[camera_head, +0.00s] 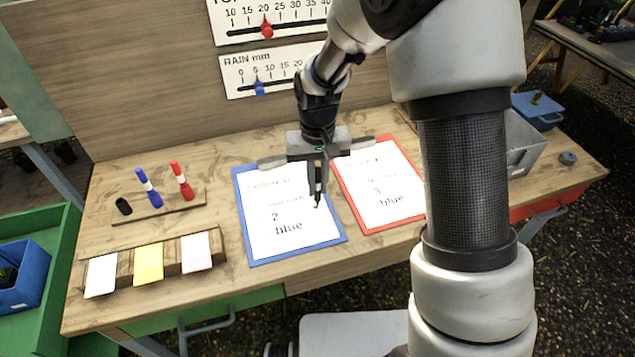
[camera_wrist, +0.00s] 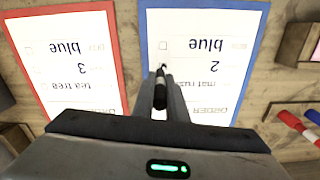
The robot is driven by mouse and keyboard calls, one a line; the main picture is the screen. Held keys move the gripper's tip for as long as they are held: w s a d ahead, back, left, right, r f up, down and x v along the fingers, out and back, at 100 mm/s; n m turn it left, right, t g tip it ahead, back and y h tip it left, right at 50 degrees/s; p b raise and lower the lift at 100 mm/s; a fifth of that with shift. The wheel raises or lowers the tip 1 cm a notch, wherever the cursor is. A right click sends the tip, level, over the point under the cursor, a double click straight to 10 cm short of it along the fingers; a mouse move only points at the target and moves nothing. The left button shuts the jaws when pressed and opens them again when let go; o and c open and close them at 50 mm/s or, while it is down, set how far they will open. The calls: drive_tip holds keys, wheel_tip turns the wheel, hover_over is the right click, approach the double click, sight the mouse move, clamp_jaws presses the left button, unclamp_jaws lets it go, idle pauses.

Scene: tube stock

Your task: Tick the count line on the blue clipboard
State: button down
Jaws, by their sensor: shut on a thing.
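The blue clipboard (camera_head: 238,190) lies on the wooden bench, its white sheet reading "2" and "blue". In the wrist view the blue clipboard (camera_wrist: 143,30) appears upside down, with a small square box (camera_wrist: 163,45) beside the word "blue". My gripper (camera_head: 318,186) is over the sheet, shut on a black marker (camera_wrist: 160,92) that points toward the sheet. The marker tip appears just short of the box in the wrist view. Whether it touches the paper cannot be told. I see no clear mark in the box.
A red clipboard (camera_wrist: 110,30) reading "3" and "blue" lies beside the blue one. A stand at left holds a blue marker (camera_head: 149,188), a red marker (camera_head: 182,181) and a black cap (camera_head: 123,206). White, yellow and pink cards (camera_head: 148,264) sit in front.

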sight(318, 169)
drive_tip(key=shift+r, duration=0.2)
drive_tip(key=shift+r+p, duration=1.05)
drive_tip(key=shift+r, duration=0.3)
